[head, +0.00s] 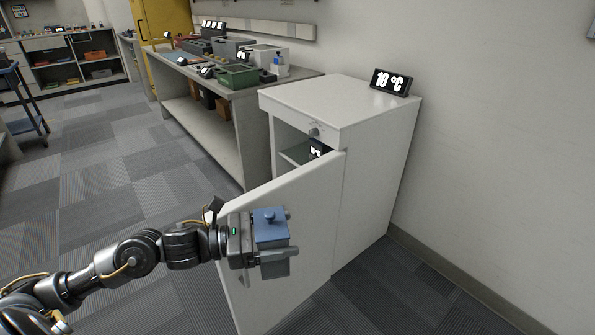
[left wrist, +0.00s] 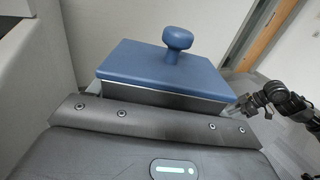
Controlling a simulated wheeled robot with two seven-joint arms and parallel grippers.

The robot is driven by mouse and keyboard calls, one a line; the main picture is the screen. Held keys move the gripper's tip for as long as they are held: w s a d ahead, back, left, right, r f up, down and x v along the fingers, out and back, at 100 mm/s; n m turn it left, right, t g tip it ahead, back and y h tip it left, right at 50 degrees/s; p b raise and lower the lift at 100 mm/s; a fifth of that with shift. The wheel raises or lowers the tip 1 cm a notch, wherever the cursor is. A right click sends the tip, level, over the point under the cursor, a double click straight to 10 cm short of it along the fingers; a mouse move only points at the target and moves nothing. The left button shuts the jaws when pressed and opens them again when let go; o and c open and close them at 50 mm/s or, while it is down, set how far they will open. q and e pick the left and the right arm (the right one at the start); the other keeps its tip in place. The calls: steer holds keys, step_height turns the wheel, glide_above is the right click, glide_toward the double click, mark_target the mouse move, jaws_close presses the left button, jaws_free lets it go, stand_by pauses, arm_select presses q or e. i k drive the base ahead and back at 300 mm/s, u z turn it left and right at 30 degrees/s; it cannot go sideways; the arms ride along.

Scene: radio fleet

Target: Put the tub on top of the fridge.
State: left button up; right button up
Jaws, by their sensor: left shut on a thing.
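In the left wrist view the tub (left wrist: 165,75) sits level beyond the gripper's dark finger.
A black "10 °C" display (head: 390,82) stands at the back right of the fridge top. A workbench (head: 215,125) with bins, a green crate (head: 238,76) and bottles adjoins the fridge at left. Carpet floor lies open to the left.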

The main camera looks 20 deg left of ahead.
mark_target(304, 97)
steer(key=k, duration=0.5)
steer(key=z, duration=1.3)
steer(key=i, duration=0.85)
steer(key=u, duration=1.85)
steer(key=i, duration=0.45)
steer(key=z, duration=0.05)
